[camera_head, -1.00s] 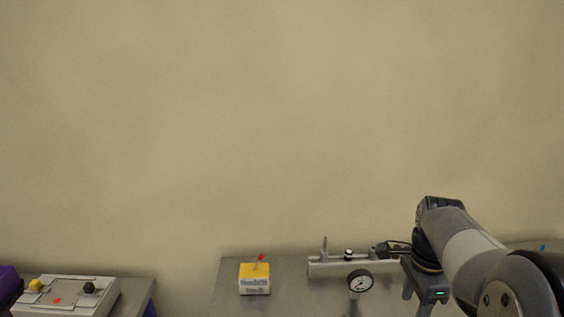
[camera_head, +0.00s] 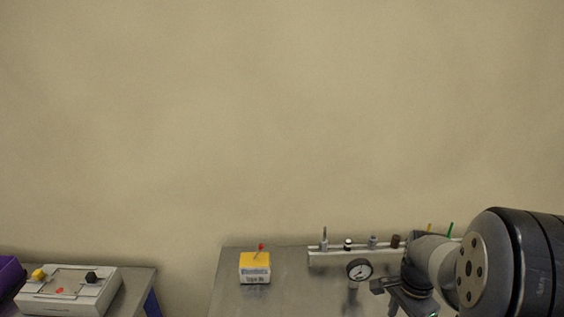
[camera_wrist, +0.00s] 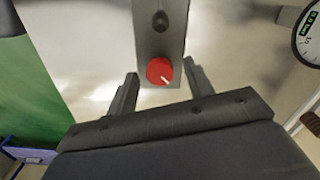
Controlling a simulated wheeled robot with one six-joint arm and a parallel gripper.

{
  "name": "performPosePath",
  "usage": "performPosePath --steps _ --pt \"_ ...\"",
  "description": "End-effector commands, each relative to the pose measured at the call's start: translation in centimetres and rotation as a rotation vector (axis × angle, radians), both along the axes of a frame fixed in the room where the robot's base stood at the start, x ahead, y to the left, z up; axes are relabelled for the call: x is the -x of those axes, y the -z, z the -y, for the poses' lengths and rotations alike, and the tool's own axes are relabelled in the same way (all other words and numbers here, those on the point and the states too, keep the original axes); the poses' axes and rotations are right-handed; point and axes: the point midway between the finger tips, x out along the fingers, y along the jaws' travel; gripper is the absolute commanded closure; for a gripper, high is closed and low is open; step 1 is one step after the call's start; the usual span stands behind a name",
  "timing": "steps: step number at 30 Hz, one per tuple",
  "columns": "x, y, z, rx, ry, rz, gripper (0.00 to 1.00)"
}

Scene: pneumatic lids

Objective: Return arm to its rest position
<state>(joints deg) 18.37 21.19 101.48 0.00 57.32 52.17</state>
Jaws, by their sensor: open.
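My gripper (camera_head: 391,292) is at the lower right of the head view, low over the metal table and just right of the pressure gauge (camera_head: 359,270). In the wrist view my gripper (camera_wrist: 160,82) shows two dark fingers spread apart with nothing held. A round red knob (camera_wrist: 160,71) on a grey bar (camera_wrist: 160,30) lies beyond and between the fingertips in that view. I cannot tell whether the fingers touch it.
A yellow and white box (camera_head: 255,268) stands on the metal table (camera_head: 228,295). A rail (camera_head: 330,257) with several small fittings runs along the back. At the left, a pale device (camera_head: 68,290) with yellow and black knobs sits on another table. A purple bin (camera_head: 9,275) is beside it.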

Motion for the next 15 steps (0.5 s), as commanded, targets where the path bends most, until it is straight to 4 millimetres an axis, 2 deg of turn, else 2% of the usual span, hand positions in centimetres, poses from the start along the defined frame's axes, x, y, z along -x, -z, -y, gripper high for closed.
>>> performPosePath --steps 15 --pt "0.00 -0.03 0.00 0.000 -0.418 0.000 0.51"
